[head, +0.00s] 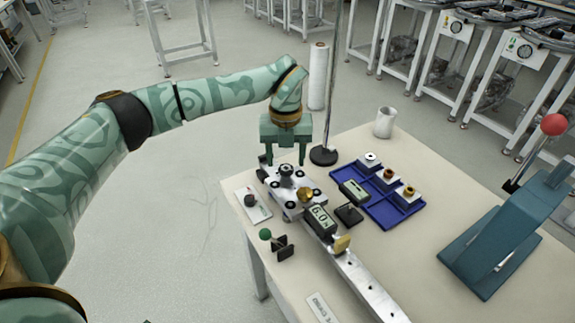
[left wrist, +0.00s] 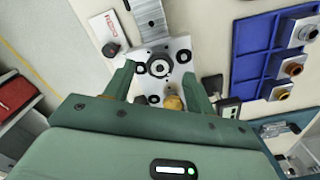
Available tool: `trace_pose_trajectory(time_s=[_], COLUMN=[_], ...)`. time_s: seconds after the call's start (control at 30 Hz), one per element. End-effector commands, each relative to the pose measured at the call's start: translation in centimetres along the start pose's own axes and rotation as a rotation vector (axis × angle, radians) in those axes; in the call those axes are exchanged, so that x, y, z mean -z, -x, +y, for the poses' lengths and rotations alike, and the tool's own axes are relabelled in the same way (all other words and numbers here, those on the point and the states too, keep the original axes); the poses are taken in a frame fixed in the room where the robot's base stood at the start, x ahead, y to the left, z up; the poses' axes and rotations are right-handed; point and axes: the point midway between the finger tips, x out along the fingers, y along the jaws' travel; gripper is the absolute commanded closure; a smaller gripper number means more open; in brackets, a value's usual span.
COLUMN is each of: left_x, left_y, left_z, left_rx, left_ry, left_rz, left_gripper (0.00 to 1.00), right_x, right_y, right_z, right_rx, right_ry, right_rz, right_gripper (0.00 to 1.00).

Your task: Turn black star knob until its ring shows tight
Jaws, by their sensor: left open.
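A dark round knob (head: 286,170), which I take for the black star knob, stands on the silver carriage plate (head: 292,206) at the far left part of the table. In the left wrist view the knob (left wrist: 159,67) shows from above with a pale ring around a dark centre. I cannot read a tight mark on its ring. My left gripper (head: 287,161) points down over the carriage, open and empty. In the left wrist view its fingers (left wrist: 158,72) are on either side of the knob, apart from it. My right gripper is not in view.
A brass knob (head: 306,194) and a display reading 6.0 (head: 320,218) sit by the carriage on a metal rail (head: 365,284). A white card with another black knob (head: 250,200) is left. A blue tray (head: 378,211) is right. A pole stands on a black base (head: 323,155) behind.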

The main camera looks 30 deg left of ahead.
Motion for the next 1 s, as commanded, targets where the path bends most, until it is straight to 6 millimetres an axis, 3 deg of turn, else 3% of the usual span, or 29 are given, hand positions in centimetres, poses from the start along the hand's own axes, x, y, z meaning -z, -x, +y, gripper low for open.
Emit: trace_pose_trajectory(time_s=[0.13,0.47,0.63,0.67,1.0], left_x=[0.0,0.0,0.0,0.0,0.0], left_y=[-1.8,-2.0,-2.0,-2.0,-1.8], left_z=[0.0,0.0,0.0,0.0,0.0], left_rx=[-0.001,0.001,0.001,0.001,0.001], left_ry=[0.0,0.0,0.0,0.0,-0.034], left_rz=[0.001,-0.001,-0.001,-0.001,-0.001], left_gripper=[0.45,0.45,0.86,0.9,0.9], right_x=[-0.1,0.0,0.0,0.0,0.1], right_y=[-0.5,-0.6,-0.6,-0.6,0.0], right_z=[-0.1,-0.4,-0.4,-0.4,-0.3], right_rx=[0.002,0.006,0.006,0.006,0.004], right_ry=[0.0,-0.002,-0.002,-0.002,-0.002], right_rz=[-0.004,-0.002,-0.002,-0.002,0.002], right_gripper=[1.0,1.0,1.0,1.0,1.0])
